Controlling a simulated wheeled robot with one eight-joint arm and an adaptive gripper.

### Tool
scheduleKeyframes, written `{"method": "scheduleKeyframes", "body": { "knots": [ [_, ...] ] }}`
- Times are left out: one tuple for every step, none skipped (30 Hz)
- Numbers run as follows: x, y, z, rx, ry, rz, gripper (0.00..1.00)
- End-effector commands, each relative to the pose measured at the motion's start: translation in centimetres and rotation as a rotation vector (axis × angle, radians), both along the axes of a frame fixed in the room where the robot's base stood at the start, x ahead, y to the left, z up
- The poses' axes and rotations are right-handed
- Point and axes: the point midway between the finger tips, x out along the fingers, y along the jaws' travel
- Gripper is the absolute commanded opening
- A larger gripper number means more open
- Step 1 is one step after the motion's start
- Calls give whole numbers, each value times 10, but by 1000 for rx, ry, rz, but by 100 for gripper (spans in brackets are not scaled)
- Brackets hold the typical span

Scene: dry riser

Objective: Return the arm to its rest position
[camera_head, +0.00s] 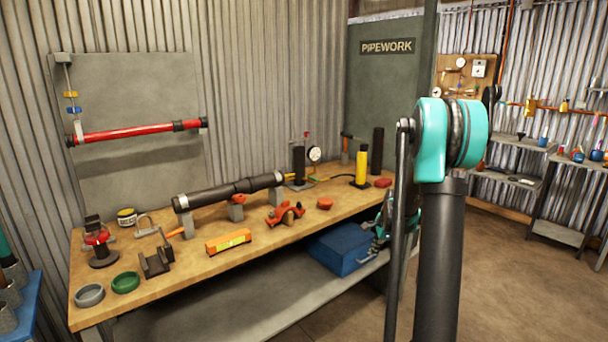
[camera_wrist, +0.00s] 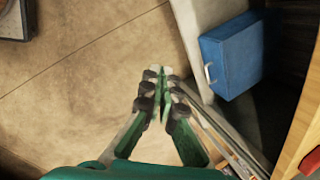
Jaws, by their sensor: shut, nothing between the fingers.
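My arm stands at the right of the head view, with a teal joint at the top and a dark link below. My gripper (camera_wrist: 160,78) points downward in the wrist view, its green fingers with dark joints drawn together at the tips. Nothing shows between them. In the head view my gripper (camera_head: 371,254) hangs low by the right end of the workbench (camera_head: 245,262), partly hidden behind my own arm. The blue box (camera_head: 338,249) is just left of it there. Any contact with the bench or shelf cannot be told.
The blue box also shows in the wrist view (camera_wrist: 232,55), right of the fingers. The bench holds a dark pipe (camera_head: 228,190), an orange level (camera_head: 228,241), red clamps and rings. Open floor (camera_head: 510,270) lies to the right. Shelves (camera_head: 560,190) stand along the far wall.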

Motion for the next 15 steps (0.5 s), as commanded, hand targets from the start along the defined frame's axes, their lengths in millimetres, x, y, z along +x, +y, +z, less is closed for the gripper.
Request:
{"method": "scheduleKeyframes", "body": {
  "knots": [
    [-19, 8, 10, -30, -11, 71, 0],
    [-29, 12, 15, -49, -19, 114, 0],
    [-42, 17, 20, -73, -29, 173, 0],
    [-53, 20, 24, -92, -35, 216, 0],
    [-63, 24, 28, -111, -42, 261, 0],
    [-77, 28, 32, -136, -51, 319, 0],
    [-87, 31, 35, -155, -56, 364, 0],
    [-98, 34, 38, -174, -63, 408, 0],
    [-113, 38, 41, -198, -71, 467, 0],
    [-123, 41, 43, -219, -76, 511, 0],
    [-134, 43, 45, -237, -82, 555, 0],
    [-149, 47, 46, -263, -90, 614, 0],
    [-160, 49, 47, -281, -95, 658, 0],
    [-171, 51, 48, -300, -100, 703, 0],
    [-186, 54, 48, -326, -106, 761, 0]
  ]
}}
